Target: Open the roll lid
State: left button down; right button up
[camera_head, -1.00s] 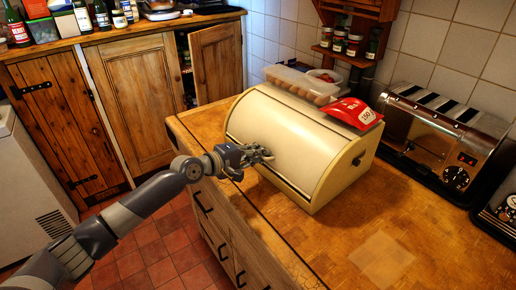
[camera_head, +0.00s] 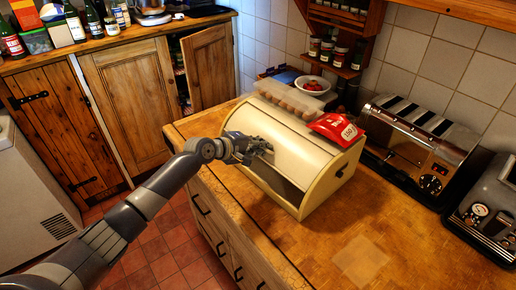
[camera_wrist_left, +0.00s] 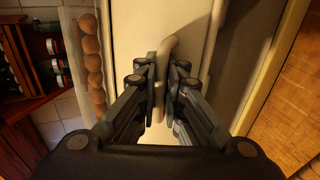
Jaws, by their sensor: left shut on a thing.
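The cream roll lid (camera_head: 300,147) belongs to a bread box with pale wooden side panels (camera_head: 325,190), standing on the wooden counter. A dark gap (camera_head: 278,186) shows below the lid's lower edge, so the lid is partly raised. My left gripper (camera_head: 260,148) is at the front of the lid. In the left wrist view my left gripper (camera_wrist_left: 162,85) has its fingers closed around the pale curved handle (camera_wrist_left: 168,48) of the lid. The inside of the box is mostly in shadow. My right gripper is not in view.
A tray of eggs (camera_head: 290,102) and a red packet (camera_head: 334,128) sit on top of the box. A bowl (camera_head: 315,86) stands behind it. A chrome toaster (camera_head: 412,140) and another appliance (camera_head: 485,215) stand to the right. The front counter (camera_head: 400,250) is clear.

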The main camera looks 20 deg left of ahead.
pick_arm(q)
jog(key=shift+w+a+r, duration=0.1)
jog(key=shift+a+r, duration=0.05)
jog(key=shift+r, duration=0.05)
jog(key=c, duration=1.7)
grip_release()
jog(key=shift+s, duration=0.25)
jog(key=v, duration=1.2)
